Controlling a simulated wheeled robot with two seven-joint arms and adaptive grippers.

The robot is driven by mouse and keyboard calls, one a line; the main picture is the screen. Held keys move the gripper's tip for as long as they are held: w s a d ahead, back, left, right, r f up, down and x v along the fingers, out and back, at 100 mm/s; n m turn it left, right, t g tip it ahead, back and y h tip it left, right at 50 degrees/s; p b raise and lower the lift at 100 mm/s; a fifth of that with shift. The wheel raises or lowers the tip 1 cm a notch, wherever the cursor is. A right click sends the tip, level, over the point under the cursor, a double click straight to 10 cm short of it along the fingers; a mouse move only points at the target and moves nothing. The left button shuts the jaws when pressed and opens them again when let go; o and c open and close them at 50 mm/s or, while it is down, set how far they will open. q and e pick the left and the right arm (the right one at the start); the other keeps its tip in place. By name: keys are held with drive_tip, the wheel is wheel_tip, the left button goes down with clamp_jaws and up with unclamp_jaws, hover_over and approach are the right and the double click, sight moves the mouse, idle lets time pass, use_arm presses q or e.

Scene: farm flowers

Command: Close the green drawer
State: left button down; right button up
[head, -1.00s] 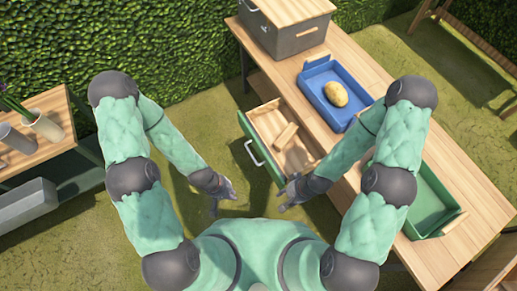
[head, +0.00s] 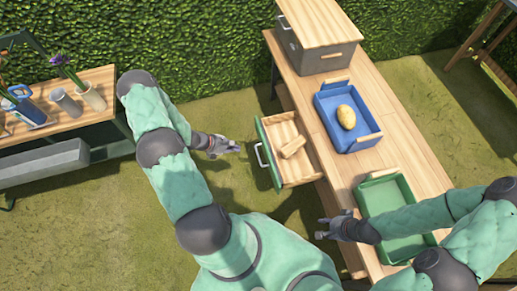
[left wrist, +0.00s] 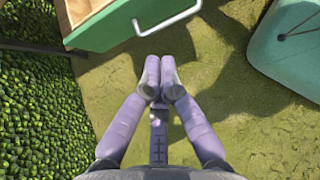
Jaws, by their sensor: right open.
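The green drawer (head: 268,140) is pulled out from the side of the wooden table. Its interior is bare wood and holds a small wooden block (head: 293,147). Its green front (left wrist: 120,28) and pale handle (left wrist: 170,23) show at the top of the left wrist view. My left gripper (head: 235,146) is in front of the drawer front, apart from the handle. Its fingers (left wrist: 160,80) are together with nothing between them. My right gripper (head: 322,228) is open and empty, near the table's edge, below the drawer in the head view.
On the table stand a blue tray (head: 362,141) with a potato-like object (head: 346,117), a green tray (head: 362,200) and a grey box with a wooden lid (head: 318,60). A bench with pots (head: 92,97) is at the left by the hedge (head: 190,40). Grass lies between.

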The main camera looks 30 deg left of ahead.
sight(302, 141)
use_arm(q)
drive_tip(key=shift+w+d+r+b+x, duration=0.3)
drive_tip(key=shift+b+x, duration=0.25)
drive_tip(key=shift+x, duration=1.55)
drive_tip(key=shift+w+d+r+b+x, duration=0.15)
drive_tip(key=shift+r+b+x, duration=0.3)
drive_tip(key=shift+x, duration=1.6)
drive_tip(key=shift+w+d+r+b+x, duration=0.25)
drive_tip(key=shift+b+x, duration=0.35)
drive_tip(key=shift+x, duration=1.5)
drive_tip(key=shift+w+d, duration=0.1)
drive_tip(key=w+d+b, duration=0.1)
drive_tip(key=w+d, duration=0.3)
drive_tip(key=w, duration=0.1)
drive_tip(key=w+d+b, duration=0.2)
drive_tip(key=w+d, duration=0.3)
drive_tip(key=w+d+b, duration=0.1)
drive_tip(key=w+d, duration=0.3)
drive_tip(key=w, duration=0.2)
drive_tip(key=shift+d+f+b, duration=0.1)
drive_tip(key=shift+d+b, duration=0.2)
drive_tip(key=shift+b, duration=0.05)
drive_tip(key=shift+w+d, duration=0.45)
drive_tip(key=shift+w, duration=0.1)
